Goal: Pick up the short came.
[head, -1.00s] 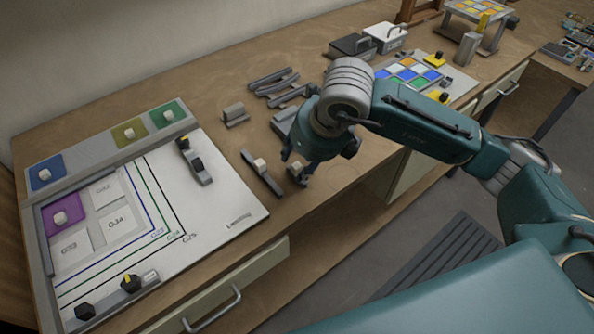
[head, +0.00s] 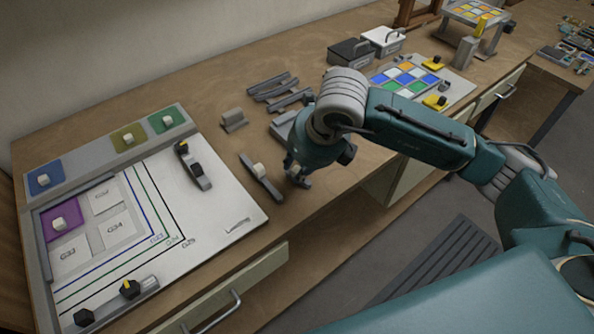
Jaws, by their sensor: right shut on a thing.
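My right gripper (head: 295,174) is over the bench just right of a long dark came with a pale knob (head: 260,172). It points down, and its jaws are shut on the knob of a small dark piece, the short came (head: 302,183). The short came is mostly hidden by the fingers and wrist, and I cannot tell whether it still touches the bench. The long came lies on the bench beside the leading board (head: 225,215), apart from the gripper. My left gripper is not in view.
The leading board holds a purple glass piece (head: 72,213) and dark-knobbed bars. Several dark strips (head: 275,88) and a grey block (head: 234,119) lie behind my right gripper. A coloured glass panel (head: 405,75) is at the right. The bench's front edge is close to the gripper.

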